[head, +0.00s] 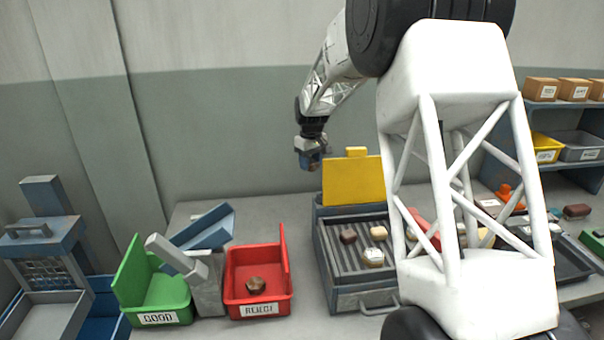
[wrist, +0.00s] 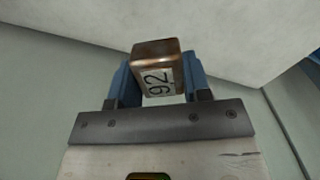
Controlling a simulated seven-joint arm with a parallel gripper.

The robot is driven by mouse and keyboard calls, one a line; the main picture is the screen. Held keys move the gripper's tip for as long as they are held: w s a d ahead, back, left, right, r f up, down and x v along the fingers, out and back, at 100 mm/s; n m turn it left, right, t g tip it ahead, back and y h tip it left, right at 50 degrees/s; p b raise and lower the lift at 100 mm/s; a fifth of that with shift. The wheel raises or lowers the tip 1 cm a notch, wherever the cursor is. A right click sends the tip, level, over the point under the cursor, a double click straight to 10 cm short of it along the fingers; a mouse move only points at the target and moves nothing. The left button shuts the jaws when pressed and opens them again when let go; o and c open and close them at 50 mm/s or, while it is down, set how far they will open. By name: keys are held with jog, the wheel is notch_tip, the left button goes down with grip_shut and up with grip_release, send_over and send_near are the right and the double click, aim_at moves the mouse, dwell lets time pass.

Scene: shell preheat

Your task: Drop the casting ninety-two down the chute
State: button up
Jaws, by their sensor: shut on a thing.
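The casting ninety-two is a brown block with a white label reading 92 (wrist: 156,68). In the wrist view it sits between the two blue fingers of my gripper (wrist: 158,88), which is shut on it. In the head view my gripper (head: 311,160) hangs high above the back of the table, right of the red bin and left of the raised yellow lid; the casting is mostly hidden there. The chute (head: 208,228) is a blue sloped trough on a grey stand, between the green and red bins. My gripper is up and to the right of it.
The green GOOD bin (head: 160,297) looks empty. The red REJECT bin (head: 259,305) holds a brown piece (head: 256,285). A ribbed tray (head: 337,265) with several pieces stands below the yellow lid (head: 352,182). Shelves stand at right. My arm hides part of the table.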

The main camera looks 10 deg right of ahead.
aim_at(316, 162)
jog(key=shift+s+d+r+m, duration=0.2)
jog(key=shift+d+r+m, duration=0.3)
jog(key=shift+r+m, duration=0.3)
jog(key=shift+s+d+r+m, duration=0.2)
jog(key=shift+s+r+m, duration=0.1)
jog(key=shift+m, duration=0.4)
jog(key=shift+s+d+r+m, duration=0.15)
jog(key=shift+r+m, duration=0.1)
jog(key=shift+m, duration=0.45)
jog(key=shift+s+a+r+m, duration=0.2)
jog(key=shift+s+r+m, duration=0.1)
jog(key=shift+m, duration=0.1)
jog(key=shift+s+a+r, duration=0.15)
jog(key=shift+s+a, duration=0.1)
jog(key=shift+a, duration=0.2)
jog(key=s+a+r+n, duration=0.1)
jog(key=s+a+n, duration=0.6)
jog(key=a, duration=0.5)
jog(key=s+a+r+n, duration=0.1)
jog(key=s+a+n, duration=0.7)
jog(key=s+a, duration=0.3)
jog(key=s+a+r+n, duration=0.2)
jog(key=s+a+n, duration=0.5)
jog(key=a, duration=0.7)
jog(key=shift+s+a+n, duration=0.15)
jog(key=shift+s+n, duration=0.25)
jog(key=shift+s, duration=0.55)
jog(key=shift+r, duration=0.1)
